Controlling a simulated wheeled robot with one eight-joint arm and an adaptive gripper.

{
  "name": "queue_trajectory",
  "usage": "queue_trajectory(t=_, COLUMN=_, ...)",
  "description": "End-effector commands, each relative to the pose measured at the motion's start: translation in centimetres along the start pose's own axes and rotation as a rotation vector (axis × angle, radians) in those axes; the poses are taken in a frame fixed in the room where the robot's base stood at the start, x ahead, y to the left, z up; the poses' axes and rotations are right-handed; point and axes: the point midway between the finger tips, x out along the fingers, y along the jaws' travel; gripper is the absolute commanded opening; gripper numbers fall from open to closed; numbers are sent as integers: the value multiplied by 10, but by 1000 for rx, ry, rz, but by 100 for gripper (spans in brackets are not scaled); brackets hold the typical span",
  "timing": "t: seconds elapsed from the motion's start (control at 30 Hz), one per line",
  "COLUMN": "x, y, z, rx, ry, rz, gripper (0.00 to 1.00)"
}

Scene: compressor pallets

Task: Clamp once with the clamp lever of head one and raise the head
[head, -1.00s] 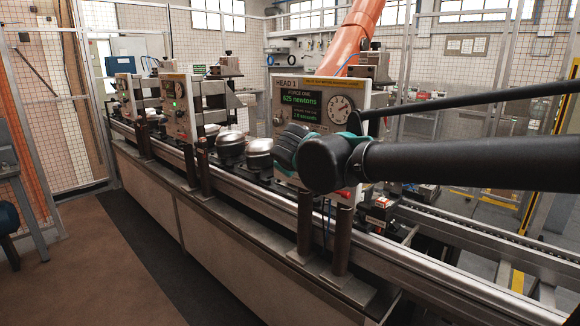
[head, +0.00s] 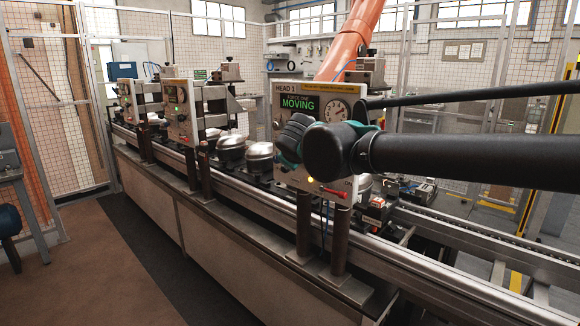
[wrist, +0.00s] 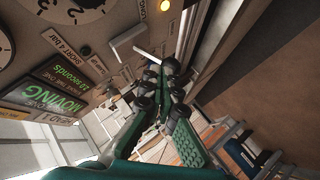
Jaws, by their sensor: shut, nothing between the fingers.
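Head one is a pale panel (head: 290,95) marked HEAD 1, with a dial and a green screen (head: 299,104) reading MOVING. An amber lamp (head: 309,179) glows low on the panel; it also shows in the wrist view (wrist: 164,5). A red handle (head: 334,193) sticks out beside the lamp; I cannot tell whether it is the clamp lever. My gripper (head: 291,140), teal and black, is in front of the panel, its tips largely hidden by my wrist. In the wrist view my gripper (wrist: 168,78) is shut and empty, near pale rods (wrist: 128,38) on the panel.
Domed compressors (head: 259,156) stand on the conveyor line (head: 235,180) left of head one. More heads (head: 180,107) stand farther along. An orange robot arm (head: 350,38) stands behind. The floor at front left is clear.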

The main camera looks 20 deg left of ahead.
Motion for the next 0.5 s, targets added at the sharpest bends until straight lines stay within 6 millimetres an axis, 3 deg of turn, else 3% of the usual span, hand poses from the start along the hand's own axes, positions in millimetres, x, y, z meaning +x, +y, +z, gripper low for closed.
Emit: queue_trajectory(t=0.5, x=-80, y=9, z=-1, rx=0, ry=1, rz=-2, gripper=0)
